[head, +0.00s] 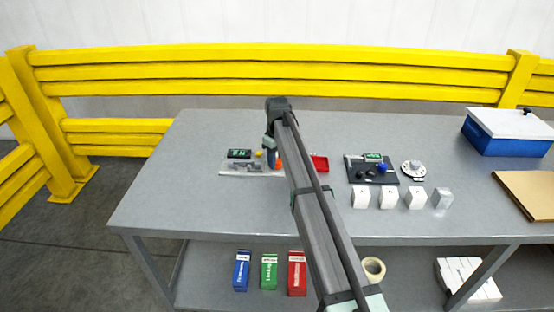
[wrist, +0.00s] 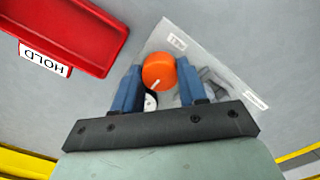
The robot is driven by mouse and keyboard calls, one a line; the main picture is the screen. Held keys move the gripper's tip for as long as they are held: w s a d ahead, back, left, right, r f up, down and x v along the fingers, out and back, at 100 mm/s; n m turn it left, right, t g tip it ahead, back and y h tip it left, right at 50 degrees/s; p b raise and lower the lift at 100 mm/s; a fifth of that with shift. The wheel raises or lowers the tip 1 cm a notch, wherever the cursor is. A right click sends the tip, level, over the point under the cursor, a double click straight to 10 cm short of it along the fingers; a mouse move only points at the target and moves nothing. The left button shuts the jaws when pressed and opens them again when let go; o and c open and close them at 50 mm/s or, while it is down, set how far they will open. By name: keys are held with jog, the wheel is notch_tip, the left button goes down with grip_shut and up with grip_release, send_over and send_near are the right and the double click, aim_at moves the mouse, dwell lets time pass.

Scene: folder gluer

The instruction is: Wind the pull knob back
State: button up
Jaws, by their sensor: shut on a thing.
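The orange round knob (wrist: 159,72), which I take for the pull knob, has a white pointer line on its face. In the wrist view it sits between the two blue fingers of my gripper (wrist: 160,80), which are shut on it. The knob belongs to a pale plate (wrist: 212,58) with small labels and grey parts. In the head view, the plate (head: 230,170) lies at the table's left with a green-lit display (head: 239,154). There my gripper (head: 271,158) is over its right end, and my arm hides part of it; a bit of the orange knob (head: 279,163) shows.
A red tray (head: 320,163) stands close to the right, with a HOLD label (wrist: 44,58) in the wrist view. Farther right are a dark plate (head: 390,177) with a blue knob, a round dial (head: 412,169) and several small blocks (head: 388,198). The table's front left (head: 180,205) is clear.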

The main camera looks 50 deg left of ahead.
aim_at(277, 160)
jog(key=o, duration=0.8)
jog(key=shift+r, duration=0.1)
notch_tip(277, 160, up, 14)
jog(key=shift+f, duration=0.15)
dwell(0.6)
